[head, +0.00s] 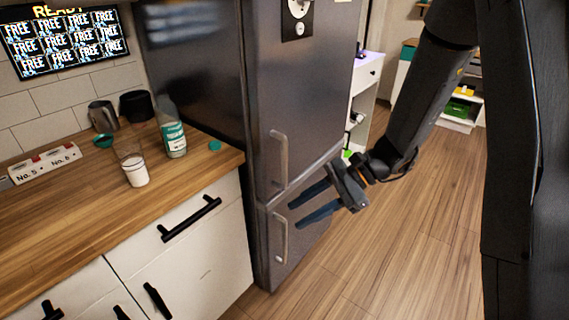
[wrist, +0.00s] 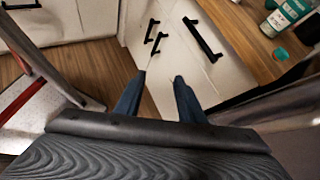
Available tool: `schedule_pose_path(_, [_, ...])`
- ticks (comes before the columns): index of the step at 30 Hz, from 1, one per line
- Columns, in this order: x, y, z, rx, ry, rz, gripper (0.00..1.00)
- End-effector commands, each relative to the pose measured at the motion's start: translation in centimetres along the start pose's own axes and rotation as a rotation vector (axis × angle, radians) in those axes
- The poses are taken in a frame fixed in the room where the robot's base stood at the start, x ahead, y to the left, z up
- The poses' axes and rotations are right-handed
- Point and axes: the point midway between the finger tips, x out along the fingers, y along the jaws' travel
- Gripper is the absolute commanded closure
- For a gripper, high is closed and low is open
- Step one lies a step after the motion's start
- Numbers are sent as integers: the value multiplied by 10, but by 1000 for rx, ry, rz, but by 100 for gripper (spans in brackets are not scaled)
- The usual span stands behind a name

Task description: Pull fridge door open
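The fridge (head: 305,90) is tall, dark grey and metallic, with an upper and a lower door. Both doors look closed in the head view. The upper door has a vertical grey handle (head: 281,160). The lower door has a similar handle (head: 281,238). My gripper (head: 294,215) is in front of the fridge, right of the handles, near the seam between the doors. Its two dark blue fingers are apart and point left. In the wrist view my gripper (wrist: 161,78) shows spread fingers with nothing between them. Contact with a handle cannot be told.
A wooden counter (head: 70,220) left of the fridge holds a bottle (head: 173,138), a glass (head: 134,170) and a metal pitcher (head: 102,115). White drawers with black handles (head: 190,219) are below. Wooden floor (head: 420,240) is open to the right.

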Motion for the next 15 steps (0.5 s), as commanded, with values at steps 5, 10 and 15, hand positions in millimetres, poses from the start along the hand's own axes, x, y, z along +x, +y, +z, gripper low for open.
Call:
schedule_pose_path(5, [4, -84, -30, 249, -250, -300, 64])
schedule_pose_path(10, [-14, -140, -66, 381, -418, -539, 64])
schedule_pose_path(15, [-30, -164, -88, 432, -499, -670, 64])
